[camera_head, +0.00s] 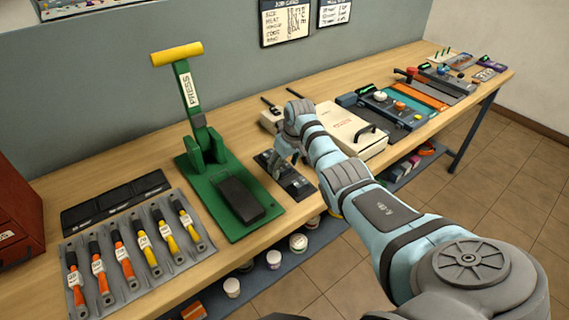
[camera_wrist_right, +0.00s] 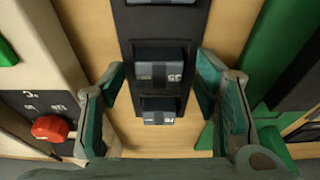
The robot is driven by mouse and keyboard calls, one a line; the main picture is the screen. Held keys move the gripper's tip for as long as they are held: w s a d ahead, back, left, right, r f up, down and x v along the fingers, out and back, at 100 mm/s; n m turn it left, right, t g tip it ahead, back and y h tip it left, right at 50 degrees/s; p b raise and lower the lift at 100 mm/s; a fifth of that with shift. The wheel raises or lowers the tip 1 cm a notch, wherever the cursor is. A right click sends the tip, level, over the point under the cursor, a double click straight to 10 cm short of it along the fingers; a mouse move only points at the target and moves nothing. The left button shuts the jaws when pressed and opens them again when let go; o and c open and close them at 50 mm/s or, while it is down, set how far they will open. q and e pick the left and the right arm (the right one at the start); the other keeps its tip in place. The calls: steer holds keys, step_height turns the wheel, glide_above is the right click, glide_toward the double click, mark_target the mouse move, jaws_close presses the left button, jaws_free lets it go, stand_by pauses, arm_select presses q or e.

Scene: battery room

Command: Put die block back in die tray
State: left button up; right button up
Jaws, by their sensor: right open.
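The die tray (camera_head: 299,186) is a narrow dark strip lying on the bench to the right of the green press. In the right wrist view the tray (camera_wrist_right: 121,20) runs up the picture. A dark die block (camera_wrist_right: 165,68) with a grey label sits in it, and a second labelled block (camera_wrist_right: 159,113) sits nearer the camera. My right gripper (camera_head: 279,165) is over the tray. In the wrist view its fingers (camera_wrist_right: 160,75) are open, one on each side of the first block, with visible gaps. My left gripper is not in view.
The green press (camera_head: 216,174) with a yellow handle stands close to the left, a dark block (camera_head: 240,199) on its base. A white case (camera_head: 350,131) lies right of my gripper. Screwdriver-like tools lie on a grey mat (camera_head: 207,242). A red knob (camera_wrist_right: 50,127) is beside the left finger.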

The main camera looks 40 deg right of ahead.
steer(key=p+v, duration=0.3)
steer(key=v, duration=0.9)
steer(key=shift+r, duration=0.2)
steer(key=shift+w, duration=0.1)
